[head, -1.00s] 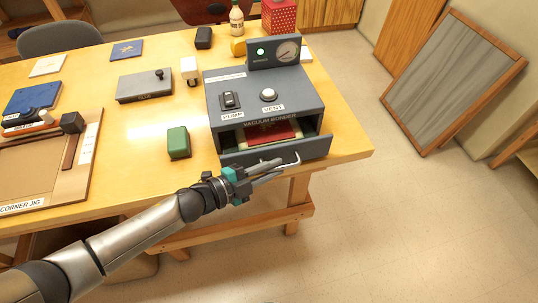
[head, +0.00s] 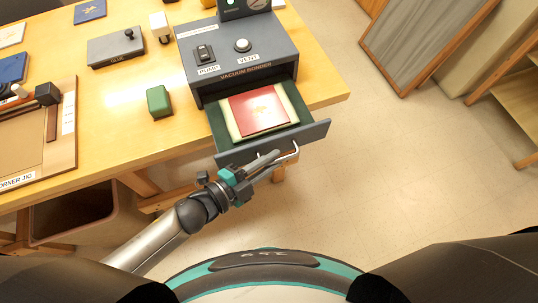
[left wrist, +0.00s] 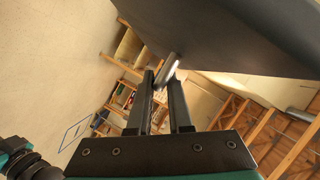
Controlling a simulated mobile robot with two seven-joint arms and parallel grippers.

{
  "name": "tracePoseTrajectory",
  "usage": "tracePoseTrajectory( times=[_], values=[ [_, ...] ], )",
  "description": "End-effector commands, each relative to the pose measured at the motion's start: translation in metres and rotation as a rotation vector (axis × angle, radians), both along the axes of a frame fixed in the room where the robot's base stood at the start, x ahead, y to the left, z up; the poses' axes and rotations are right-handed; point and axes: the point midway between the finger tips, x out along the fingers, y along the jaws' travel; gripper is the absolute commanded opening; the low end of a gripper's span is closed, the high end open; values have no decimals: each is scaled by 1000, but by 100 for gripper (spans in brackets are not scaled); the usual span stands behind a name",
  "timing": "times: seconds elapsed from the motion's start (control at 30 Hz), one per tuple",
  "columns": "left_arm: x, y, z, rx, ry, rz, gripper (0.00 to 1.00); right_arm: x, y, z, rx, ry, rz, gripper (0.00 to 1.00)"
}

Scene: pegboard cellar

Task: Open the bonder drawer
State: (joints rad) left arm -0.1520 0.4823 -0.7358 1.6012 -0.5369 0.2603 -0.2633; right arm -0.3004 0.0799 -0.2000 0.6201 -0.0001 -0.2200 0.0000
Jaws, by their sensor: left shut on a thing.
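The vacuum bonder (head: 235,55) is a grey box on the wooden table with PUMP and VENT controls on top. Its drawer (head: 310,132) is pulled well out toward me and hangs past the table edge. Inside lies a red square piece with a gold mark (head: 258,110) on a pale layer over green. My left gripper (head: 272,160) is at the drawer front, shut on the metal bar handle (head: 288,155). In the left wrist view the two fingers (left wrist: 165,95) close around the handle (left wrist: 170,68) below the dark drawer front (left wrist: 235,35). My right gripper is not in view.
A green block (head: 159,101) and a grey glue box (head: 116,48) stand left of the bonder. The corner jig (head: 45,150) lies at the table's left. A bin (head: 75,218) is under the table. Open floor lies to the right.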

Motion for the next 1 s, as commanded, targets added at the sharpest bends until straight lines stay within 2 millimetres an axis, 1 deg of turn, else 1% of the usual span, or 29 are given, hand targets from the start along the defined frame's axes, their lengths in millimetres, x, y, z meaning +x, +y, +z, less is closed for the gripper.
tracePoseTrajectory(
  times=[0.03, 0.13, 0.17, 0.3, 0.4, 0.83, 0.93, 1.0],
  values=[
    [-3, 1, -6, 7, 13, 1, 0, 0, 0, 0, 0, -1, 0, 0],
    [-3, 1, -6, 8, 13, 2, 0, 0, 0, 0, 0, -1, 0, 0],
    [-3, 1, -6, 8, 13, 2, 19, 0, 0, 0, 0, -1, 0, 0],
    [-2, 1, -5, 7, 11, 2, 35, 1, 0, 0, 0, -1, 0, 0],
    [-2, 1, -4, 6, 9, 2, 45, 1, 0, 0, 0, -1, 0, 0],
    [0, 1, -1, 2, 4, 1, 45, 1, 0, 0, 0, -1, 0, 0],
    [-3, 4, -1, 3, 5, 1, 45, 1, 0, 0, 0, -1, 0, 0],
    [-8, 10, 0, 3, 5, 2, 45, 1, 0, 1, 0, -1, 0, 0]
  ],
)
